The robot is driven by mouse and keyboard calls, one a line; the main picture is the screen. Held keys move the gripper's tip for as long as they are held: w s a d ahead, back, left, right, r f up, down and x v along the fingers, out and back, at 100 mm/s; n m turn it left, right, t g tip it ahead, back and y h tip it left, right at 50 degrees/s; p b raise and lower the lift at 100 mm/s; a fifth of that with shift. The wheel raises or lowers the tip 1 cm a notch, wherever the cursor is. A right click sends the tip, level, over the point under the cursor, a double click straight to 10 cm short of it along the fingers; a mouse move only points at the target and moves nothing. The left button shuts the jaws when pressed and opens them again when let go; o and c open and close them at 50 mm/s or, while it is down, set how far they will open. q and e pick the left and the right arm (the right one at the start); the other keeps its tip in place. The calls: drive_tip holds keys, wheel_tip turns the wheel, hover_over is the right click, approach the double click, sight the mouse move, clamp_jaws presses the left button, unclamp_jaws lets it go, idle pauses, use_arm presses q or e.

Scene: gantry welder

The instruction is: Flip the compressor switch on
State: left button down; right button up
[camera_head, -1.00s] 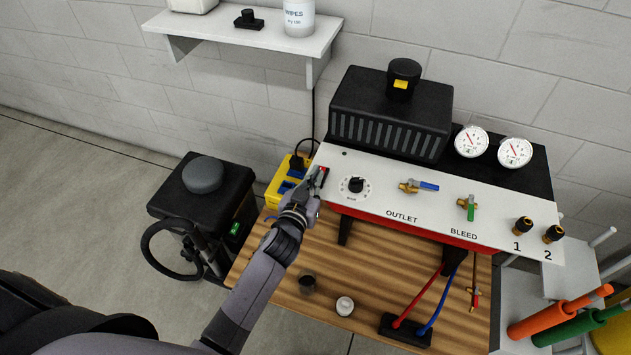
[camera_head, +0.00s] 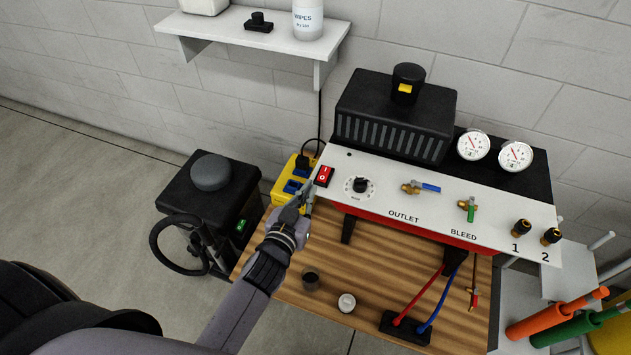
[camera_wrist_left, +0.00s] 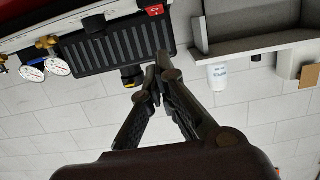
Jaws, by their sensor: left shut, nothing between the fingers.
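The compressor unit has a pale control panel (camera_head: 395,199) with a red rocker switch (camera_head: 324,176) at its left end. The switch is uncovered in the head view, and it also shows at the top of the left wrist view (camera_wrist_left: 155,10). White marks show on it, but I cannot tell which way it is set. My left gripper (camera_head: 303,196) is shut and empty, a little below and left of the switch and apart from it. In the left wrist view the fingertips (camera_wrist_left: 157,68) are together. My right gripper is not in view.
A yellow power box (camera_head: 290,181) stands just left of the panel. The panel also carries a black knob (camera_head: 360,185), a blue-handled valve (camera_head: 420,187) and a green-handled valve (camera_head: 469,208).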

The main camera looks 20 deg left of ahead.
use_arm(q)
drive_tip(key=shift+s+r, duration=0.15)
drive_tip(key=shift+s, duration=0.85)
